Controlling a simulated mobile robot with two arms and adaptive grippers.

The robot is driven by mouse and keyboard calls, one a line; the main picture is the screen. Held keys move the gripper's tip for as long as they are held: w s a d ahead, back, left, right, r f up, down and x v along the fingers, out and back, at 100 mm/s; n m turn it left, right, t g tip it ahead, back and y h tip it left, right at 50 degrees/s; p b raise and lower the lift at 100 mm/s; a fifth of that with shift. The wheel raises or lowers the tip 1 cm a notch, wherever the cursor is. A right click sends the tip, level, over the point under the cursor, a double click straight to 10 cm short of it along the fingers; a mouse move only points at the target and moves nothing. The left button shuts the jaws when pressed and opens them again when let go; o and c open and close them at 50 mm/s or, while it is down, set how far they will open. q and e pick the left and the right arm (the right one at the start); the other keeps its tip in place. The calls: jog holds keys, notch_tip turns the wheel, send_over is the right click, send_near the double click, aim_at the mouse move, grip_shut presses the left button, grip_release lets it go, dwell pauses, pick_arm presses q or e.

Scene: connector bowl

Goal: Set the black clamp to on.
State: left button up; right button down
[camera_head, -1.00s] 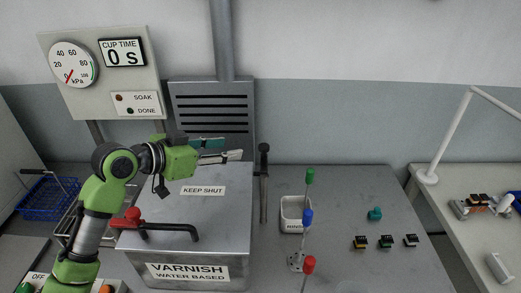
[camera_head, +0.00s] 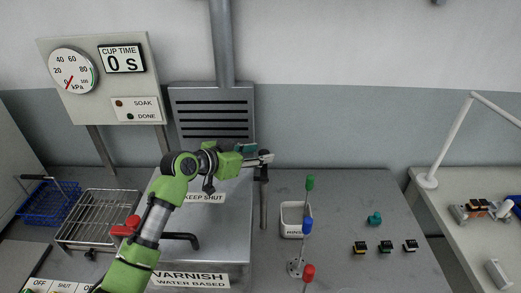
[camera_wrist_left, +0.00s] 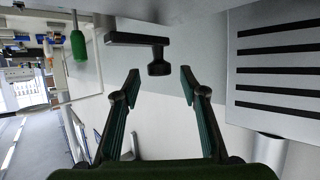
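The black clamp (camera_head: 263,205) shows in the head view as a dark upright bar at the right side of the varnish tank (camera_head: 232,235). Its black knob end is at the left gripper's fingertips, partly covered. In the left wrist view the black knob (camera_wrist_left: 158,64) hangs from a dark bar, ahead of and between the fingertips. My left gripper (camera_head: 267,157) is open and reaches in from the left over the tank. In the left wrist view its two fingers (camera_wrist_left: 160,80) stand apart with nothing between them. My right gripper is not in view.
A white rinse cup (camera_head: 291,224) and rods with green (camera_head: 310,183), blue (camera_head: 307,226) and red (camera_head: 308,272) tops stand right of the clamp. A wire basket (camera_head: 95,218) is at left.

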pick_arm(q)
jog(key=shift+w+d+f, duration=0.3)
jog(key=shift+w+d, duration=0.15)
jog(key=shift+w, duration=0.05)
jog(key=shift+c, duration=0.3)
grip_shut()
